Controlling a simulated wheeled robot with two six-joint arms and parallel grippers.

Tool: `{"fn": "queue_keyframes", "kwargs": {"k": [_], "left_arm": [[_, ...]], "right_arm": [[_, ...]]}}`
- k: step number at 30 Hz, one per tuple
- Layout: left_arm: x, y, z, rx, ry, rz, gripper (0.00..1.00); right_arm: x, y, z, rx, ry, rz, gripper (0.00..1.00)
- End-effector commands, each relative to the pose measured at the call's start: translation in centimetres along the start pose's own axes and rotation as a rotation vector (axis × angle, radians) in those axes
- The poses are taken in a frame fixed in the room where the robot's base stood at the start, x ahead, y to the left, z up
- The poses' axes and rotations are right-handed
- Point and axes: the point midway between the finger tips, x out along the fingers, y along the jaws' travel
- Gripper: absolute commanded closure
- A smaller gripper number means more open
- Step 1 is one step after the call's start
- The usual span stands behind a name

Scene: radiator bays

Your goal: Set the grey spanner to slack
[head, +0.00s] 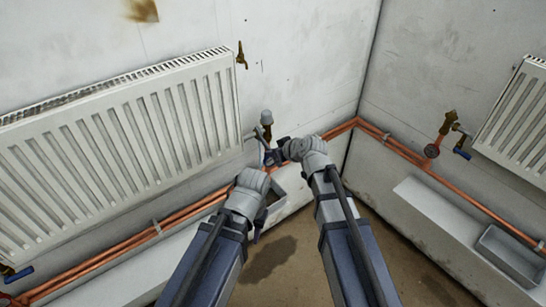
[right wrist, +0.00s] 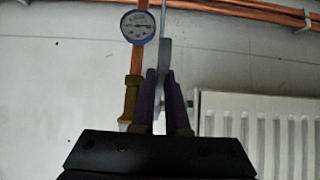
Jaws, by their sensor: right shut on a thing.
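My right gripper (head: 273,154) is at the valve beside the large left radiator, near the wall corner. In the right wrist view its two purple fingers (right wrist: 163,100) are closed on the flat grey spanner (right wrist: 164,62), which sticks out beyond the fingertips. In the head view only a small part of the spanner (head: 260,134) seems to show, below a grey valve cap (head: 266,117). The fingers hide much of the joint, and I cannot read the spanner's setting. My left gripper (head: 262,212) hangs lower, apart from the valve; its fingers are mostly hidden behind my arm.
The large white radiator (head: 120,150) is close on the left. Copper pipes (head: 340,128) run along the walls. A blue-rimmed gauge (right wrist: 138,27) and brass fitting (right wrist: 132,95) stand close beside the right fingers. A grey tray (head: 292,186) sits below the right gripper.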

Motion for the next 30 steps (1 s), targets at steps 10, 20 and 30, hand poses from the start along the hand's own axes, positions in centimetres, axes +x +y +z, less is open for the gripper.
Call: {"fn": "queue_keyframes", "kwargs": {"k": [10,20,30], "left_arm": [[0.64,0.06,-0.04,0.000,0.000,0.000,0.61],[0.62,0.06,-0.04,0.000,0.000,0.000,0.61],[0.62,0.06,-0.04,0.000,0.000,0.000,0.61]], "right_arm": [[0.17,-0.02,0.11,0.000,0.026,0.000,1.00],[0.17,-0.01,0.11,0.000,0.025,0.000,0.76],[0.16,0.01,0.12,0.000,0.025,0.001,0.57]]}}
